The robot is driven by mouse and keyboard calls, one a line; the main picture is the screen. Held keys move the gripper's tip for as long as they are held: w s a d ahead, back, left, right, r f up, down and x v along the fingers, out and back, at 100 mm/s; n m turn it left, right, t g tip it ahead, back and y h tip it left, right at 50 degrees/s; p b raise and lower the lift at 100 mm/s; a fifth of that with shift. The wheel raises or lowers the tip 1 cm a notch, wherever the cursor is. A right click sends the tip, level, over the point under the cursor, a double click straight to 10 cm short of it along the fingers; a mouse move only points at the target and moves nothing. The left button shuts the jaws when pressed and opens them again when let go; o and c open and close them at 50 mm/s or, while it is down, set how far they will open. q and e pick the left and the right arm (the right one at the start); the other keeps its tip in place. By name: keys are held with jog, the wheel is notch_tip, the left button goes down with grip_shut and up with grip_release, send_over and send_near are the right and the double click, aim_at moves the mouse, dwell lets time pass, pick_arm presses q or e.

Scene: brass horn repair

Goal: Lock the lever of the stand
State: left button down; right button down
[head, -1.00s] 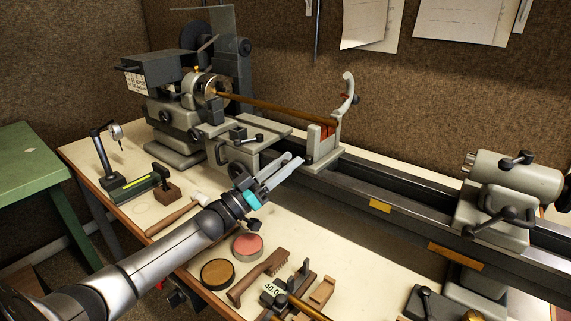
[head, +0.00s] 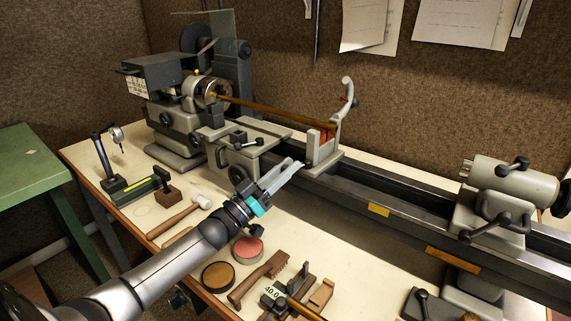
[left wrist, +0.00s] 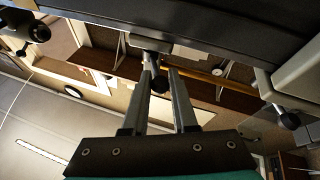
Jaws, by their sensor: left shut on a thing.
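The grey stand (head: 323,152) sits on the lathe bed, with its curved upper arm (head: 347,100) swung up at the back. A brown rod (head: 275,111) runs from the chuck to the stand's red-lined rest (head: 322,134). My left gripper (head: 295,168) is at the front of the bed, just below the stand. In the left wrist view a lever with a dark round knob (left wrist: 159,83) hangs under the bed. The fingers of my left gripper (left wrist: 158,78) are on both sides of this knob and shut on it. The lever is hidden in the head view. My right gripper is out of view.
The lathe's tailstock (head: 495,200) stands at the right of the bed. A mallet (head: 182,215), two round tins, a brush (head: 258,279) and wooden blocks lie on the bench in front. Another dark knob (left wrist: 288,119) shows at right in the left wrist view.

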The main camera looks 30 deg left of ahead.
pick_arm(q)
jog(key=shift+s+d+n+g+y+p, duration=0.15)
jog(key=shift+d+n+y+p, duration=0.75)
jog(key=shift+y, duration=1.65)
jog(key=shift+s+d+n+g+y+p, duration=0.15)
jog(key=shift+d+n+y+p, duration=0.2)
jog(key=shift+n+y+p, duration=1.4)
jog(key=shift+s+d+n+y+p, duration=0.15)
jog(key=shift+d+n+y+p, duration=0.45)
jog(key=shift+n+y, duration=1.85)
jog(key=m+y, duration=0.1)
jog(key=y, duration=0.1)
jog(key=shift+m+y, duration=0.35)
jog(key=shift+m, duration=0.05)
jog(key=c, duration=0.7)
grip_release()
jog(key=shift+r, duration=0.1)
